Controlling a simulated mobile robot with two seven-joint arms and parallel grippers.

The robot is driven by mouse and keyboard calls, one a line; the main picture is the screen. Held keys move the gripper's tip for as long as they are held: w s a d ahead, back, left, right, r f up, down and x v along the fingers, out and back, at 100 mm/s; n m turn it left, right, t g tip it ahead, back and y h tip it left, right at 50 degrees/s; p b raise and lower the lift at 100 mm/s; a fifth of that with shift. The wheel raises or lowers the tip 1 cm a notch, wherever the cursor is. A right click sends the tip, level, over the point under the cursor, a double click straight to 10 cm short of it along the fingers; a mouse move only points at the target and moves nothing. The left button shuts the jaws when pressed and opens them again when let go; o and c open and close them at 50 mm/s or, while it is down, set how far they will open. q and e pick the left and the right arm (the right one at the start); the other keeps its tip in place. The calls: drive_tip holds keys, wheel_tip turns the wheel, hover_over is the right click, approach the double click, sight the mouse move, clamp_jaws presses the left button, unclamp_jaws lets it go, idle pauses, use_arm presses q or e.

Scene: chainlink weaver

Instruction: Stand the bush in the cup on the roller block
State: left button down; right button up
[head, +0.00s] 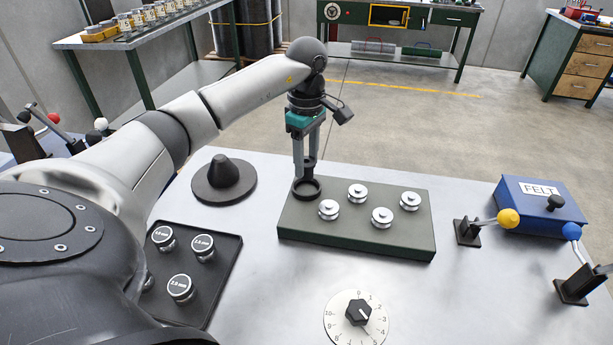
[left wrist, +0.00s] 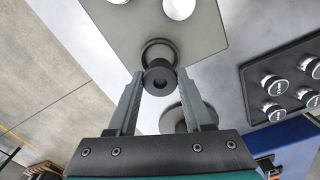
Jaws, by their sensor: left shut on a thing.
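The roller block (head: 355,240) is a dark green slab on the bench with several silver rollers on top. The cup (head: 307,188) is a black open ring at the block's back left corner. My left gripper (head: 306,171) points down over the cup and is shut on the bush (head: 310,161), a small black cylinder with a hole. In the left wrist view the bush (left wrist: 159,80) sits between the fingertips (left wrist: 160,74) and overlaps one edge of the cup (left wrist: 160,48). It appears just above the cup; I cannot tell whether they touch. My right gripper is not in view.
A black cone on a round base (head: 223,178) stands left of the block. A black tray (head: 222,268) with labelled rollers lies front left. A dial (head: 357,316) is in front.

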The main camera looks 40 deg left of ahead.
sight(307, 176)
use_arm(q)
wheel_tip(307, 176, down, 4)
drive_tip(key=shift+f, duration=0.25)
drive_tip(key=shift+r, duration=0.1)
drive_tip(key=shift+c, duration=1.6)
unclamp_jaws()
drive_tip(key=shift+b, duration=0.3)
wheel_tip(307, 176, up, 12)
drive_tip(key=shift+p, duration=0.7)
